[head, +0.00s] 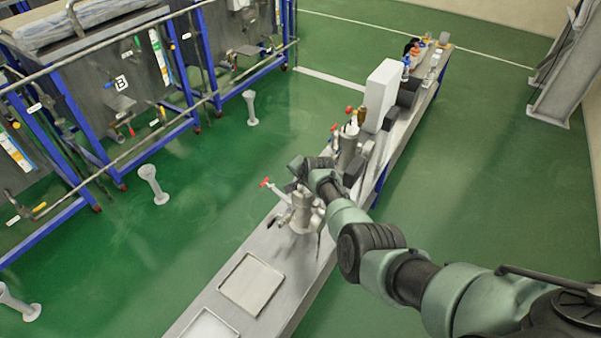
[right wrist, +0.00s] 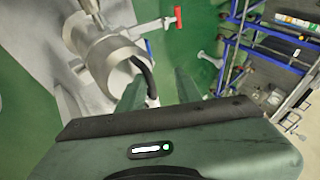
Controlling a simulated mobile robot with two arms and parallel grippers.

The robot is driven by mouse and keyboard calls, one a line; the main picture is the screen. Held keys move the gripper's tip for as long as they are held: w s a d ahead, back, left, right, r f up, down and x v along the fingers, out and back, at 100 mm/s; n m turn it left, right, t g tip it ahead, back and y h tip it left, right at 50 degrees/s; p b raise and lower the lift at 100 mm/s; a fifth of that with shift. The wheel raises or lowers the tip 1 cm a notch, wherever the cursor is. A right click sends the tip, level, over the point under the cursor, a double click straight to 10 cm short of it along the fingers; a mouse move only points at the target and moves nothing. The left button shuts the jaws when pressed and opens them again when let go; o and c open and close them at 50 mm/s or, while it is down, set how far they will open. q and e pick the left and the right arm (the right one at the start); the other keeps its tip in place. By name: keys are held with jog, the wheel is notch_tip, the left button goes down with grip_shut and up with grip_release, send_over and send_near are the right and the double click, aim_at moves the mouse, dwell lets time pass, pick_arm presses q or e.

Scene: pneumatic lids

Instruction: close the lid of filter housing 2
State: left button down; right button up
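A metal filter housing (head: 303,213) stands on the long grey bench, with a red-handled valve on its left. A second housing (head: 347,150) with red handles stands farther along the bench. I cannot read a number on either. My right gripper (head: 299,172) is just above and behind the nearer housing. In the right wrist view a housing's round metal body (right wrist: 108,58) is at upper left, its opening facing the gripper, with a dark curved piece at its rim. My left gripper is out of view.
The bench (head: 210,290) has shallow square plates at its near end. A white box (head: 380,95) and small fittings stand farther along. Blue-framed equipment racks (head: 180,70) stand left across the green floor. The floor right of the bench is clear.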

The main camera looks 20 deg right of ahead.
jog(key=p+v, duration=0.2)
jog(key=v, duration=0.4)
jog(key=shift+s+r, duration=0.15)
jog(key=shift+r, duration=0.1)
dwell(0.3)
